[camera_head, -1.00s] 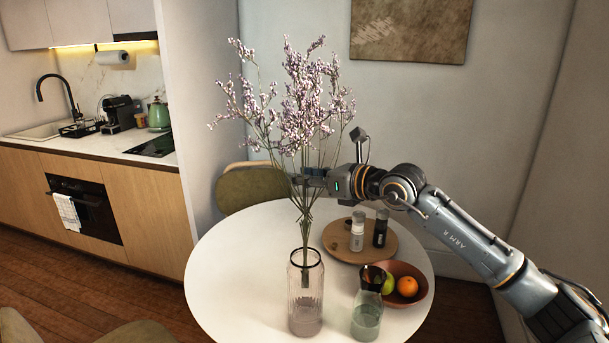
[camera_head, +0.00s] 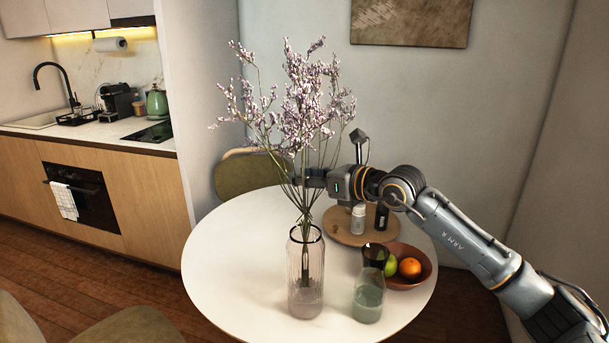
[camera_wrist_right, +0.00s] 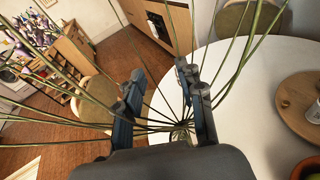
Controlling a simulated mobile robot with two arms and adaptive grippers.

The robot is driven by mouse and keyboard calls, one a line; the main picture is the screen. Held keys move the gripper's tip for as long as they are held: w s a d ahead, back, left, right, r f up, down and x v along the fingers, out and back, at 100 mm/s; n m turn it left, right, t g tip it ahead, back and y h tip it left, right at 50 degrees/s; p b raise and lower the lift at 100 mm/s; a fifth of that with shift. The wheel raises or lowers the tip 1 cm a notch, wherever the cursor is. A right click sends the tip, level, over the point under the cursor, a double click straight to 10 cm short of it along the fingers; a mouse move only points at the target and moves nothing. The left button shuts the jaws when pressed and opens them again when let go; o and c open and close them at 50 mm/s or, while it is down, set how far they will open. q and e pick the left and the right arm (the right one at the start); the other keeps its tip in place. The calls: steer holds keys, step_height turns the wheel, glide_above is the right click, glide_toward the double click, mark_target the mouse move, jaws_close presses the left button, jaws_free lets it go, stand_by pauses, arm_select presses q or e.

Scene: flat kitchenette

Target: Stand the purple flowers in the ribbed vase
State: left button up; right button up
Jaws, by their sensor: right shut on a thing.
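The purple flowers (camera_head: 308,100) are a tall, airy bunch on long green stems, held upright. My right gripper (camera_head: 304,184) is shut on the stems; the wrist view shows stems fanning out around its fingers (camera_wrist_right: 162,75). The ribbed vase (camera_head: 296,280) is clear, faintly pink glass with a dark rim, upright on the table below the gripper. The lower stems pass down through its mouth, and their ends show through the glass, above the vase's bottom. The gripper is well above the rim. My left gripper is not in view.
The round white table (camera_head: 235,270) carries a greenish glass carafe (camera_head: 368,300) close to the vase's right. Behind it are a fruit bowl (camera_head: 425,275) and a wooden board (camera_head: 338,232) with two shakers. The table left of the vase is clear. A chair (camera_head: 240,178) stands behind.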

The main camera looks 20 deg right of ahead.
mark_target(312, 196)
steer(key=shift+f+b, duration=1.7)
steer(key=shift+f, duration=0.65)
steer(key=o, duration=1.3)
steer(key=v, duration=1.2)
steer(key=shift+f, duration=0.1)
steer(key=shift+s, duration=0.1)
